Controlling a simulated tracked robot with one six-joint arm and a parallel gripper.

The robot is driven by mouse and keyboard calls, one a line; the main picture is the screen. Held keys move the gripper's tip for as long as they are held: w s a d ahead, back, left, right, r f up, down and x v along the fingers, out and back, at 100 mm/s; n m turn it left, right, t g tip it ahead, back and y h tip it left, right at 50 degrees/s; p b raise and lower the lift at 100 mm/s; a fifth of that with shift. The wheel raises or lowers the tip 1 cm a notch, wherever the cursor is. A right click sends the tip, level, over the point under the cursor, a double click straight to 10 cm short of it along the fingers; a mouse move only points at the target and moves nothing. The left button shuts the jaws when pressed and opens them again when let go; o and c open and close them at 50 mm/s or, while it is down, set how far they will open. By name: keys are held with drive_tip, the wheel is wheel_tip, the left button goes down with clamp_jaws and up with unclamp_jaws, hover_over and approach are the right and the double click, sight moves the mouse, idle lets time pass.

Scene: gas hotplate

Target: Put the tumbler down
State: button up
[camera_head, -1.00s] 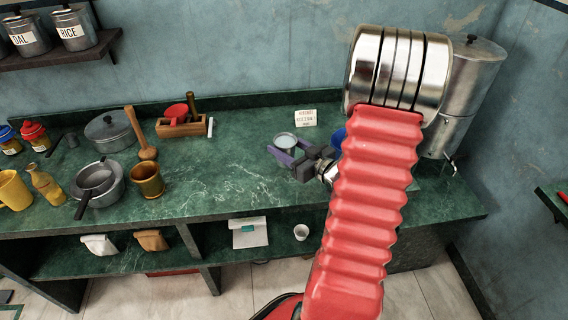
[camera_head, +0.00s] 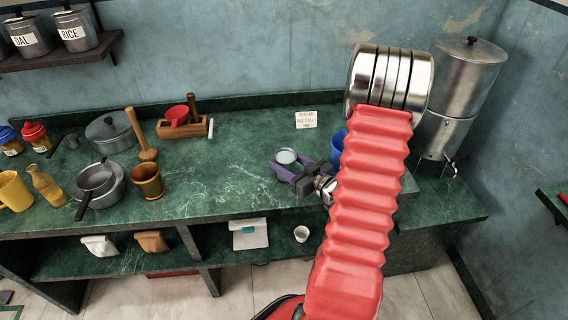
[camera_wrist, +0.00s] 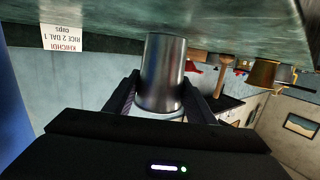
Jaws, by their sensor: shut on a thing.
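The steel tumbler (camera_head: 287,157) is a shiny grey cup, seen from above in the head view over the right part of the green counter (camera_head: 225,160). My gripper (camera_head: 287,166) is shut on it, with one purple finger on each side. In the wrist view, which is upside down, the tumbler (camera_wrist: 162,75) stands between my dark fingers (camera_wrist: 160,100). Its base end is close to the counter surface; I cannot tell whether it touches. The tumbler looks upright.
A blue vessel (camera_head: 338,148) stands just right of the tumbler, partly behind my arm. A small sign card (camera_head: 306,119) stands behind. A brass cup (camera_head: 148,181) and pestle (camera_head: 147,153) are left. The counter between is clear. A steel water urn (camera_head: 458,90) stands far right.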

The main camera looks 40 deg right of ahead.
drive_tip(key=shift+f, duration=0.25)
drive_tip(key=o, duration=1.4)
drive_tip(key=shift+f, duration=0.1)
drive_tip(key=shift+c, duration=0.2)
drive_tip(key=shift+s+d, duration=0.1)
drive_tip(key=shift+s, duration=0.45)
drive_tip(key=shift+s+a+r, duration=0.1)
drive_tip(key=shift+s+r, duration=0.25)
drive_tip(key=shift+s, duration=1.45)
drive_tip(key=shift+s+a+r, duration=0.1)
drive_tip(key=shift+s+r, duration=0.2)
drive_tip(key=shift+s, duration=1.55)
drive_tip(key=shift+s+r, duration=0.35)
drive_tip(key=shift+s, duration=1.45)
drive_tip(key=shift+s, duration=0.1)
